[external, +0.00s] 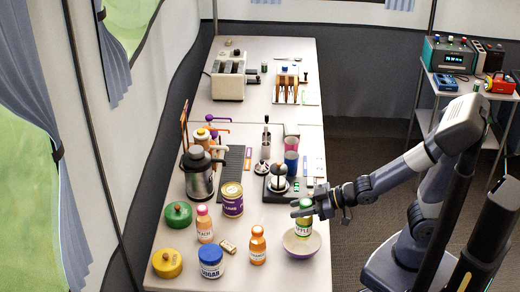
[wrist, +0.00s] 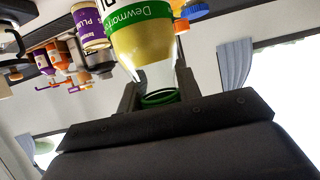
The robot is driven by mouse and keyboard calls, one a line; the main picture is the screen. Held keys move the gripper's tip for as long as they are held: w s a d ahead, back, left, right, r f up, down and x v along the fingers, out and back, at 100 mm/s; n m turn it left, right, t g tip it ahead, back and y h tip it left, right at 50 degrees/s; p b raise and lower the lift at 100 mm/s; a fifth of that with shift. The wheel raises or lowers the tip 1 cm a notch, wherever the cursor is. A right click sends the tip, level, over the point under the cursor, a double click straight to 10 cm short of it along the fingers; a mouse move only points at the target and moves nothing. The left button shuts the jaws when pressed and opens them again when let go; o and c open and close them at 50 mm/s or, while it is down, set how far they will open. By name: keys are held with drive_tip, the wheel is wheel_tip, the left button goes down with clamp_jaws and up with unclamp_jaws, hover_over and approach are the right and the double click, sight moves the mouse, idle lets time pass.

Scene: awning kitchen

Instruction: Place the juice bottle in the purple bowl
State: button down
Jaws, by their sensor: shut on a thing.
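The purple bowl (external: 302,246) stands at the front right of the counter, pale inside. The bottle's lower end is over or inside the bowl; I cannot tell whether it touches the bottom.
An orange juice bottle (external: 257,245), a peach bottle (external: 204,225), a blue-lidded sugar jar (external: 210,263) and a plum can (external: 232,199) stand left of the bowl. A scale-like appliance (external: 278,184) with a jar is behind. The counter's right edge is close to the bowl.

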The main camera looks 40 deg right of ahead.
sight(298, 225)
drive_tip(key=shift+f+b, duration=0.7)
drive_tip(key=shift+f, duration=2.9)
drive_tip(key=shift+f+b, duration=0.2)
drive_tip(key=shift+b, duration=0.1)
drive_tip(key=c, duration=1)
unclamp_jaws()
drive_tip(key=shift+r, duration=0.15)
drive_tip(key=shift+r+p, duration=0.15)
drive_tip(key=shift+p, duration=0.25)
drive_tip(key=shift+p+v, duration=0.3)
drive_tip(key=shift+v, duration=3.35)
drive_tip(key=shift+o, duration=0.3)
